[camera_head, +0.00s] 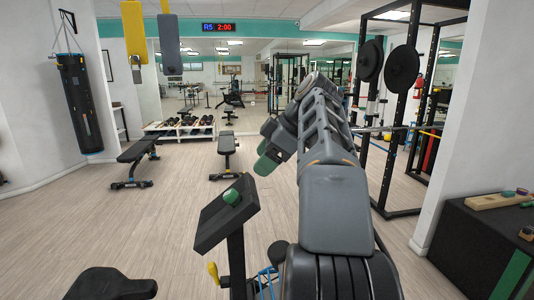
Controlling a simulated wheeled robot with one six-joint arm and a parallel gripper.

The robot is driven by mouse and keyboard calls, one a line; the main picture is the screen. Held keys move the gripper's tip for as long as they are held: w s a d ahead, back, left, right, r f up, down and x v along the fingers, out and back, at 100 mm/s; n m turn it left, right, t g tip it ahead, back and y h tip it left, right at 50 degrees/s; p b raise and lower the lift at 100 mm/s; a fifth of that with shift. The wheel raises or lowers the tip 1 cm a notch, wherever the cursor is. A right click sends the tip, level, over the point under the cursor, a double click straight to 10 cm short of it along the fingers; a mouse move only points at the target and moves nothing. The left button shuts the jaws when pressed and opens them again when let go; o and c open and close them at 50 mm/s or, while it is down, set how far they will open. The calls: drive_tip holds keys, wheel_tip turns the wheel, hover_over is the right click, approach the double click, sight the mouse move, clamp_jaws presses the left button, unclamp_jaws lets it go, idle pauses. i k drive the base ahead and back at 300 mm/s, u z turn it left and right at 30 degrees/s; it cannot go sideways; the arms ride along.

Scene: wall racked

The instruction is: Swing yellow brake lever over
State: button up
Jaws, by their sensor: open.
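The yellow brake lever (213,271) is a small yellow knob at the lower left of a dark post, below the tilted grey console (226,212). A green knob (231,197) sits on the console. My gripper (268,154) has greenish finger pads and is open, above and to the right of the console. It is apart from the lever, and nothing shows between its fingers. The lower end of the lever and its mounting are hard to make out.
A black seat (110,285) is at the bottom left. A black cabinet (472,235) stands at the right, near a power rack (387,150). Yellow (135,32) and grey (169,45) pieces hang at the upper left. Benches (135,160) stand farther back; open floor lies left of the console.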

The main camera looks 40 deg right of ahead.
sight(212, 269)
drive_tip(key=k, duration=1)
